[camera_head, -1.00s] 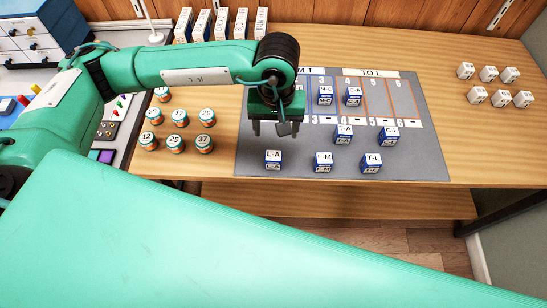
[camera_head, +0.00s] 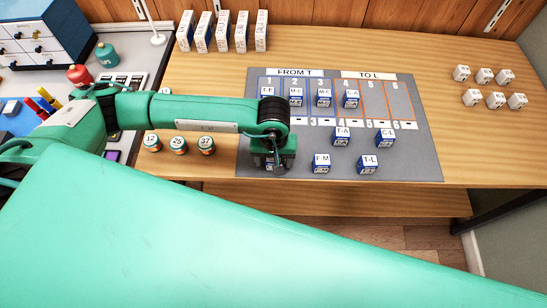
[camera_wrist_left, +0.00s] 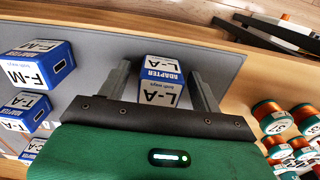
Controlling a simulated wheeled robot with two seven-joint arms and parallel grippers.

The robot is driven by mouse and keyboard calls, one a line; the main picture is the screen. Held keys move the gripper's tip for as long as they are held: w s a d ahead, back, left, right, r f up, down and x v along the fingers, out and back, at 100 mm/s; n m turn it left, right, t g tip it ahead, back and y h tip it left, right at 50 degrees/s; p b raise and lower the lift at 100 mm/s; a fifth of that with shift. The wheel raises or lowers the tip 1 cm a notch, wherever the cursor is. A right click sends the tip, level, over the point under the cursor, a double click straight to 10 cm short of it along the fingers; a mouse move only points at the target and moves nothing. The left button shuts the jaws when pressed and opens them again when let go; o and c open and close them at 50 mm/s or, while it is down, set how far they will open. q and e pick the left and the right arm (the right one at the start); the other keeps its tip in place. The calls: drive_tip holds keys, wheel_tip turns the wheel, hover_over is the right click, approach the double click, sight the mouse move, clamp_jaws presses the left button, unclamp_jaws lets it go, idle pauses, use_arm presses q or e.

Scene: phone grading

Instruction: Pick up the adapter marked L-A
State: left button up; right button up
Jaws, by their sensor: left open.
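The adapter marked L-A (camera_wrist_left: 162,80) is a small white-and-blue box on the grey mat (camera_head: 215,172). In the left wrist view it sits between the two fingers of my left gripper (camera_wrist_left: 160,85), which is open, with a gap on each side. In the head view my left gripper (camera_head: 272,166) is low over the mat's front left and hides most of the L-A adapter. My right gripper is not in view.
The F-M adapter (camera_head: 321,163) and T-L adapter (camera_head: 368,164) stand to the right on the mat. Behind them are the T-A adapter (camera_head: 341,136) and C-L adapter (camera_head: 385,137).

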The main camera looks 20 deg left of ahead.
use_arm(q)
drive_tip(key=c, duration=1)
drive_tip(key=shift+c, duration=0.3)
